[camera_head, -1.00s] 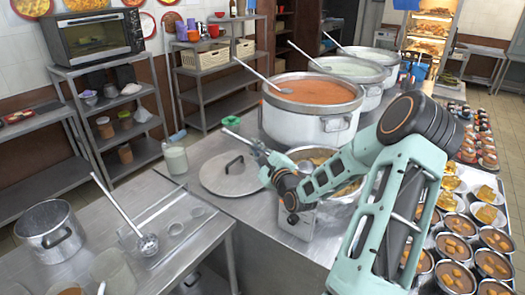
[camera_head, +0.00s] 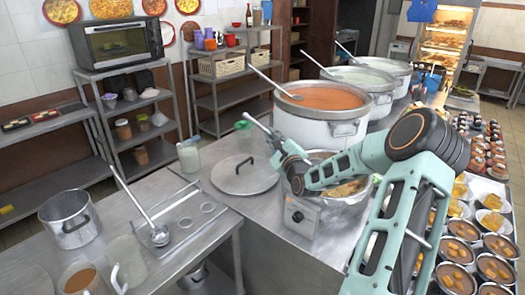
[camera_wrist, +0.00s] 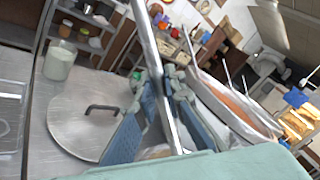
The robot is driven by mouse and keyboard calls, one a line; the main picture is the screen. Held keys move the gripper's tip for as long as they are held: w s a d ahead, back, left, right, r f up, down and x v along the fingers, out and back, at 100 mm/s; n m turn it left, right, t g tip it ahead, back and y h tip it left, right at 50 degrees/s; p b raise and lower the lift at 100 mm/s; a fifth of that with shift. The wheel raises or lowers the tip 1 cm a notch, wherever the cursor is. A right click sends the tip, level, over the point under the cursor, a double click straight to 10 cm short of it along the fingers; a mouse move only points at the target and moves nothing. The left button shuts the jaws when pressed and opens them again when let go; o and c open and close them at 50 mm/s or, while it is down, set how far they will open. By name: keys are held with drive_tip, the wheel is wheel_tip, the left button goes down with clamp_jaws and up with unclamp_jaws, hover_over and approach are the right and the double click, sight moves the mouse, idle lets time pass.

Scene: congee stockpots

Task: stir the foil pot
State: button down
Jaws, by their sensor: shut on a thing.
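The pot beside my gripper (camera_head: 285,155), which I take to be the foil pot (camera_head: 345,212), is a metal pot with brown-orange food in it, on a unit with a control panel. My arm crosses in front of part of it. My gripper is at its far left rim, shut on a thin metal handle (camera_head: 256,123) that slants up and left. In the wrist view the handle (camera_wrist: 148,35) runs between the blue finger pads of my gripper (camera_wrist: 165,110). The handle's lower end is hidden, so I cannot tell what it touches.
A round lid (camera_head: 238,178) lies left of the pot. A large stockpot of orange soup (camera_head: 320,128) stands behind, with more stockpots beyond. A ladle (camera_head: 150,225) lies on the left counter near an empty pot (camera_head: 70,218). Several filled bowls (camera_head: 458,252) crowd the right.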

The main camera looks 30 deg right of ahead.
drive_tip(key=w+d+r+m+h+b, duration=0.2)
drive_tip(key=d+r+m, duration=0.1)
drive_tip(key=d, duration=0.6)
drive_tip(key=w+d+r+m+h+b, duration=0.1)
drive_tip(key=d+r+m+h+b, duration=0.15)
drive_tip(key=d, duration=0.75)
wheel_tip(320, 180, down, 16)
drive_tip(key=b, duration=0.7)
drive_tip(key=shift+r+m, duration=0.25)
drive_tip(key=shift+m, duration=0.2)
